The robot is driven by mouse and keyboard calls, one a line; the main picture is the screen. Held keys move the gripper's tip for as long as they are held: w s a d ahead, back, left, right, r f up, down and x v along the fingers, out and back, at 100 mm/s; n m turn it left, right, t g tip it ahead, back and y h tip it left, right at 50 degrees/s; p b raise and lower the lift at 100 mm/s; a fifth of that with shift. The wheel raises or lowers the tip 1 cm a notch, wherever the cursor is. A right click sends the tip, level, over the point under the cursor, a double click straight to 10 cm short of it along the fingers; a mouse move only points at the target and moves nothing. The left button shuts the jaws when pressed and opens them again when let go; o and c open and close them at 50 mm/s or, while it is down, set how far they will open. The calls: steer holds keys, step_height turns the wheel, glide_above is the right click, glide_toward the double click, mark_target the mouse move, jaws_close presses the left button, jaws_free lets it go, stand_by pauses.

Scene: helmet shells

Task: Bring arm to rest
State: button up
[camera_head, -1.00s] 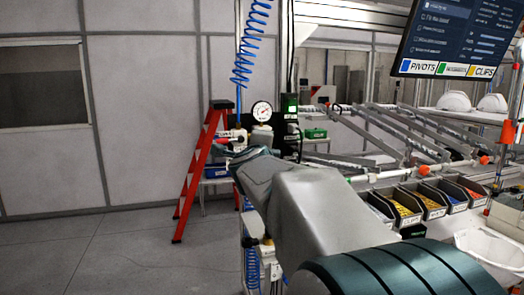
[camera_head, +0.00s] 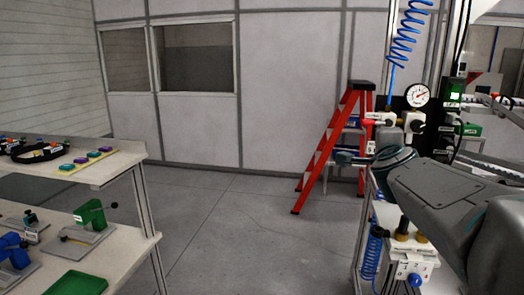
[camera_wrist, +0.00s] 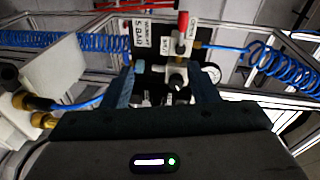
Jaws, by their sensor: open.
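My arm (camera_head: 450,205) enters at the right of the head view, grey with dark teal joints, reaching toward the pneumatic station. My gripper (camera_wrist: 163,85) shows in the wrist view with its two dark fingers apart and nothing between them. Beyond the fingers are a red-handled valve (camera_wrist: 182,35), labels and a pressure gauge (camera_wrist: 211,73). In the head view the gripper end is small and partly merged with the fittings, so any contact there cannot be told.
A white two-level bench (camera_head: 120,170) at left holds green and blue fixtures. A red stepladder (camera_head: 325,150) stands at the back wall. The pressure gauge (camera_head: 417,95) and blue coiled hoses (camera_head: 372,250) are close to my arm. The grey floor (camera_head: 250,230) between is clear.

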steer(key=s+a+f+n+g+y, duration=0.2)
steer(key=s+a+f+n+y, duration=0.25)
steer(key=a+f+n, duration=0.45)
steer(key=s+a+f+n+g, duration=0.3)
steer(key=s+f+n, duration=0.3)
steer(key=s+f, duration=0.2)
steer(key=s+a+f+n+g+y, duration=0.1)
steer(key=s+a+f+n+g, duration=0.2)
steer(key=s+f+n+g, duration=0.2)
steer(key=s+f+g, duration=0.1)
steer(key=s+f, duration=0.2)
steer(key=s, duration=0.4)
steer(key=shift+n+g, duration=0.3)
steer(key=shift+n, duration=0.1)
steer(key=shift+a, duration=0.1)
